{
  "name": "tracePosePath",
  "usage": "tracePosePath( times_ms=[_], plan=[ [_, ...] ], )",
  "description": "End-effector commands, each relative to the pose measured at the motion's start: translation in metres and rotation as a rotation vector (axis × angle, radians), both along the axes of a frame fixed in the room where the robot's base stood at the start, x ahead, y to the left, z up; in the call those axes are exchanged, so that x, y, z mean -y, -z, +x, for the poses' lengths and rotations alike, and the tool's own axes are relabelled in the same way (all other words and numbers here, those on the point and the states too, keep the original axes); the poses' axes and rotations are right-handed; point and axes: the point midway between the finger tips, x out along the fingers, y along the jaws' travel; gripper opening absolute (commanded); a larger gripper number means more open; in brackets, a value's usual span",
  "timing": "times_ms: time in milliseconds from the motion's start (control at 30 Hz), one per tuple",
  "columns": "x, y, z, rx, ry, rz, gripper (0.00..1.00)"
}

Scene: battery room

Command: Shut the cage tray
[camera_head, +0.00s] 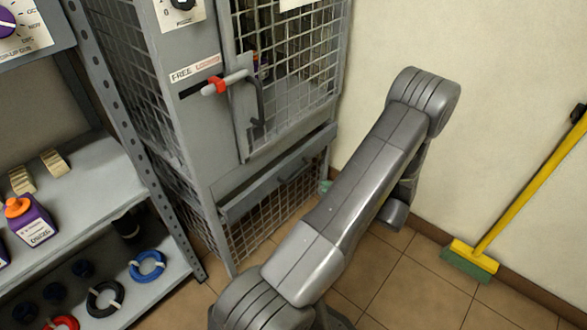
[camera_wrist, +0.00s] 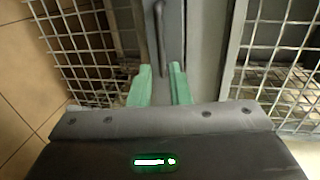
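The cage tray (camera_head: 248,198) is a grey metal front with a dark bar handle, low in the mesh cage beneath the cage door. I cannot tell exactly how far it stands out. In the wrist view, the grey tray front (camera_wrist: 175,22) runs up the picture and its dark bar handle (camera_wrist: 160,40) stands in line with the gap between my fingers. My gripper (camera_wrist: 160,72) has two green fingers, apart, with nothing seen gripped between them. In the head view my arm hides most of the gripper; a bit of green shows near the tray's right end.
Above the tray, the cage door (camera_head: 285,55) has a grey latch with a red collar (camera_head: 215,85). A shelf rack (camera_head: 90,185) with bottles and coils stands left. A yellow broom (camera_head: 525,190) leans at the right wall. Tiled floor (camera_head: 420,270) is clear between.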

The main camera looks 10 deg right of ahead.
Motion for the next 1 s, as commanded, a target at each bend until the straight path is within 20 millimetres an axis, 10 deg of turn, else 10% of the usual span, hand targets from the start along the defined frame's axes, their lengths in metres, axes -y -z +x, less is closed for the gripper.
tracePosePath(
  times_ms=[1000],
  plan=[
    [-0.082, 0.029, 0.106, 0.000, 0.001, 0.000, 0.17]
  ],
)
